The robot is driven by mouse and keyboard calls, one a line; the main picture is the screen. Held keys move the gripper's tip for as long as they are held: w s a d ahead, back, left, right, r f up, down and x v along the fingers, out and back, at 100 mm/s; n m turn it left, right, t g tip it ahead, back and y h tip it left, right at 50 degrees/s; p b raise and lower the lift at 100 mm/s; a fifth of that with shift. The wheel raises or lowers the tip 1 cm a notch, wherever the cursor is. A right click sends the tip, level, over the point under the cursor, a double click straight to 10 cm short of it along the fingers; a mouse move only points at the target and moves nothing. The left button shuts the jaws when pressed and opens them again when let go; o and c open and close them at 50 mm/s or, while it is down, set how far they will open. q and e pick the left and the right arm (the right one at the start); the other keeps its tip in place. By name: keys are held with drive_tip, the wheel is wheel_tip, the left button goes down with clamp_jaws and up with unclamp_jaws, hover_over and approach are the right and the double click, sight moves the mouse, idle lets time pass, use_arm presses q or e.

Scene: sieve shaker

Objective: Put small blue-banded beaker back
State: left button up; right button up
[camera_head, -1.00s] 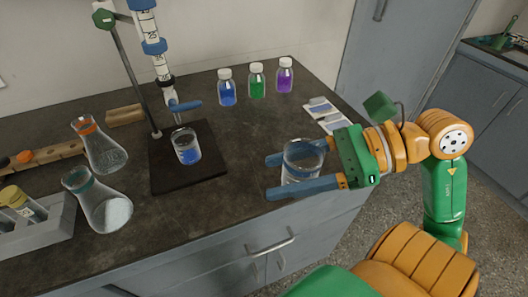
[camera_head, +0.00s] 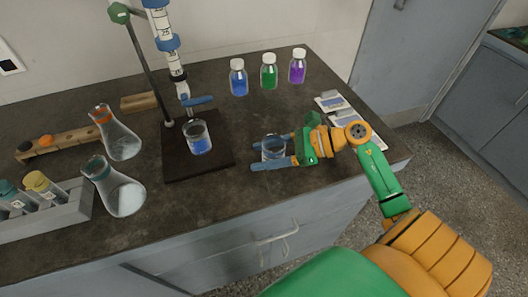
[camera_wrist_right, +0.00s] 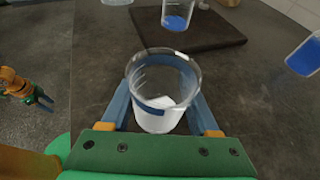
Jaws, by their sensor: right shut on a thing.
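The blue-banded beaker (camera_head: 273,146) is clear glass and stands upright between the blue fingers of my right gripper (camera_head: 259,156). In the right wrist view the beaker (camera_wrist_right: 160,78) shows its blue band and white contents, and a finger lies against each side. It is at the bench top, right of the dark stand base (camera_head: 222,158); whether it touches the bench is unclear. My left gripper (camera_wrist_right: 44,101) shows small at the left of the right wrist view, beyond the bench edge; its opening is too small to judge.
Another beaker (camera_head: 199,143) with blue liquid stands on the base under the burette (camera_head: 165,40). Two flasks (camera_head: 124,193) and a tube rack (camera_head: 60,214) stand left. Three capped bottles (camera_head: 268,75) stand behind. Bare bench (camera_head: 225,205) lies in front.

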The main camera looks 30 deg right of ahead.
drive_tip(key=shift+f+b, duration=0.25)
drive_tip(key=shift+b, duration=0.05)
drive_tip(key=o, duration=1.4)
drive_tip(key=shift+r, duration=0.1)
drive_tip(key=shift+r, duration=0.2)
drive_tip(key=b+v, duration=0.3)
drive_tip(key=v, duration=0.8)
drive_tip(key=shift+s+d+f, duration=0.15)
drive_tip(key=shift+s+d+r, duration=0.2)
drive_tip(key=shift+r, duration=0.1)
